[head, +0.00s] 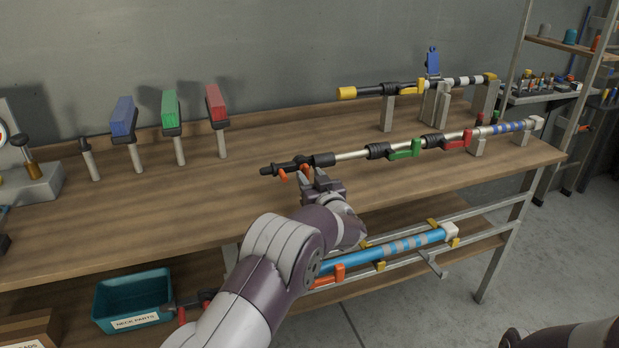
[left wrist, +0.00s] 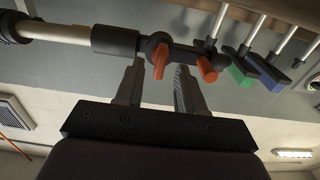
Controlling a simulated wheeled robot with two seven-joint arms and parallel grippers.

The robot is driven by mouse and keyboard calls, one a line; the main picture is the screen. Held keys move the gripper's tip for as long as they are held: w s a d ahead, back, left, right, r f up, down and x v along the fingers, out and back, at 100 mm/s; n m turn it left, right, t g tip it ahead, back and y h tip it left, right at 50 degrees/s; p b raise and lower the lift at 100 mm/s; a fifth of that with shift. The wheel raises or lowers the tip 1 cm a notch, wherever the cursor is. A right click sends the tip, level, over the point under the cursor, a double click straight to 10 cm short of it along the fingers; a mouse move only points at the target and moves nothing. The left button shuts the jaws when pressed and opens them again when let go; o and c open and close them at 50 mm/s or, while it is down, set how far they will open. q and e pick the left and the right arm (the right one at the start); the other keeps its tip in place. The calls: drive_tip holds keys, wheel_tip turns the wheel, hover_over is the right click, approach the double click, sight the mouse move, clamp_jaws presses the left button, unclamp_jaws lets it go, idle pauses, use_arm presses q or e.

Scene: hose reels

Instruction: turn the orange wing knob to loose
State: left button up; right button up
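Two orange levers or knobs hang under the black end fitting of a pole on the bench. In the head view, one orange knob (head: 283,175) is at the left and another (head: 305,171) is closer to my gripper. In the left wrist view, one wing-shaped orange knob (left wrist: 160,61) shows just beyond and between the fingertips, and the other (left wrist: 207,69) is right of them. I cannot tell which one the task names. My left gripper (head: 314,181), also in the left wrist view (left wrist: 158,75), is open and appears empty. My right gripper is out of view.
The pole (head: 350,155) has green (head: 404,154) and red clips (head: 457,144) and rests on low supports along the bench (head: 240,205). Blue, green and red brush-like tools stand behind. A second pole (head: 385,89) lies farther back. A blue tube (head: 375,255) lies below.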

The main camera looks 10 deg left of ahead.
use_arm(q)
drive_tip(key=shift+w+a, duration=0.35)
drive_tip(key=shift+w, duration=0.2)
clamp_jaws()
